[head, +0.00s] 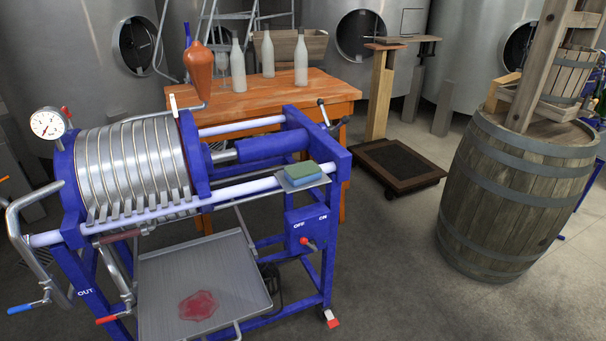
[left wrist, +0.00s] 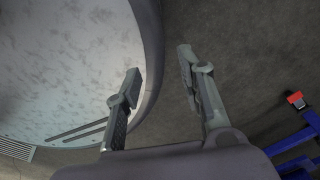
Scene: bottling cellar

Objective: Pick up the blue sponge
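The sponge (head: 300,171) lies on a small flat metal plate (head: 314,184) at the right end of the blue filter press (head: 271,147) in the head view. Its upper face looks green and its side blue. My left gripper (left wrist: 160,62) is open and empty in the left wrist view, above the grey floor. The sponge does not show in that view, and no gripper shows in the head view.
Below the press is a metal drip tray (head: 245,281) with a red stain. A wooden table (head: 247,101) with several bottles stands behind. A large barrel (head: 515,195) stands right. Blue frame legs (left wrist: 296,140) show in the wrist view. Floor between press and barrel is clear.

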